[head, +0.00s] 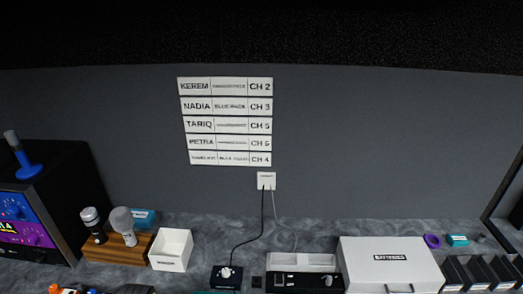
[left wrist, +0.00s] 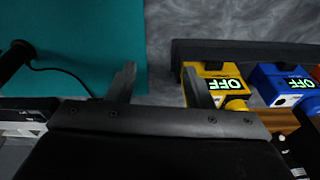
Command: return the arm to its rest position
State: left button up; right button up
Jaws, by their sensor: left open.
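My left gripper (left wrist: 160,88) shows in the left wrist view with its two dark fingers apart and nothing between them. Its fingers point over the grey bench top, with a teal mat (left wrist: 95,40) on the left and a yellow pack (left wrist: 213,82) reading OFF close by the right finger. I cannot tell whether that finger touches the pack. Neither gripper shows in the head view, and the right gripper is in neither view.
A blue pack (left wrist: 282,84) reading OFF stands right of the yellow one. Along the bench are microphones in a wooden block (head: 103,249), a white bin (head: 171,250), a white batteries case (head: 390,264) and black slots (head: 480,272). A wall socket (head: 266,181) has hanging cables.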

pick_arm(q)
jog(key=s+a+r+n+t+y, duration=0.1)
jog(key=s+a+r, duration=0.2)
jog(key=s, duration=0.7)
jog(key=s+a+r+n+y, duration=0.1)
jog(key=s+a+r, duration=0.15)
jog(key=s, duration=0.65)
notch_tip(320, 180, down, 30)
jog(key=a+f+g+b, duration=0.1)
jog(key=b, duration=0.6)
jog(key=s+f+b, duration=0.2)
jog(key=s+f, duration=0.3)
jog(key=f, duration=0.3)
jog(key=s+f+b, duration=0.3)
jog(key=s+f, duration=0.2)
jog(key=f, duration=0.3)
jog(key=s+d+f+g+h+b, duration=0.1)
jog(key=s+f, duration=0.3)
jog(key=f, duration=0.4)
jog(key=shift+s+b, duration=0.4)
jog(key=shift+b, duration=0.4)
jog(key=shift+f, duration=0.1)
